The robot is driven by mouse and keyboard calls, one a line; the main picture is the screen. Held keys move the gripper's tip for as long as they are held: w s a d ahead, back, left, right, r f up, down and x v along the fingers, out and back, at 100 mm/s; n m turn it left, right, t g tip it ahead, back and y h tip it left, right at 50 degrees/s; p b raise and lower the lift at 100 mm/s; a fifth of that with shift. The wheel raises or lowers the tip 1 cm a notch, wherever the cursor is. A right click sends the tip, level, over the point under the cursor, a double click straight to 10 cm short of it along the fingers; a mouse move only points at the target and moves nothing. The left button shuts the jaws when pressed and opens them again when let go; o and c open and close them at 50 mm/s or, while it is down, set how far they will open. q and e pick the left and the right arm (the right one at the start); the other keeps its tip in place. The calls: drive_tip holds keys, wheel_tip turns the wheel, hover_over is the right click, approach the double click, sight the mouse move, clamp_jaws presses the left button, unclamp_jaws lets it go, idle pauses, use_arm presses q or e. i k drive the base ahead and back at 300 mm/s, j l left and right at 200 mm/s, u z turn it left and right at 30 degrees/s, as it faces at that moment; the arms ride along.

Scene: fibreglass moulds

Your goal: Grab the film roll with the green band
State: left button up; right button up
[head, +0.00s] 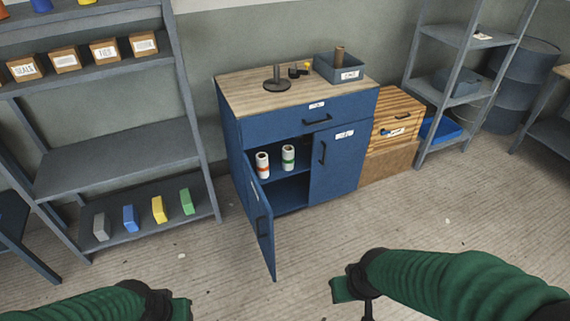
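The film roll with the green band (288,157) is a white roll standing upright on the upper shelf inside the blue cabinet (335,165). A similar white roll with an orange-red band (262,165) stands just left of it. The cabinet's left door (260,223) hangs open toward me; its right door is closed. My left gripper (181,308) is at the bottom edge, in front and left of the cabinet, far from the rolls. My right gripper (352,290) is low in front of the cabinet, also apart from the rolls. The finger gaps of both are not clear.
A grey shelf unit (120,160) with labelled boxes and coloured blocks stands left. Wooden crates (396,115), another rack (455,100) and a barrel (515,85) stand right. The cabinet top holds a grey bin (340,72) and a stand (277,82). The floor ahead is mostly clear.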

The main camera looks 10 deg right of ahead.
sight(288, 158)
drive_tip(key=i+l+u, duration=0.2)
drive_tip(key=i, duration=0.45)
drive_tip(key=i+l+u, duration=0.2)
drive_tip(key=i+l, duration=0.25)
drive_tip(key=i, duration=0.15)
drive_tip(key=i+l+u, duration=0.2)
drive_tip(key=i+l, duration=0.3)
drive_tip(key=i, duration=0.1)
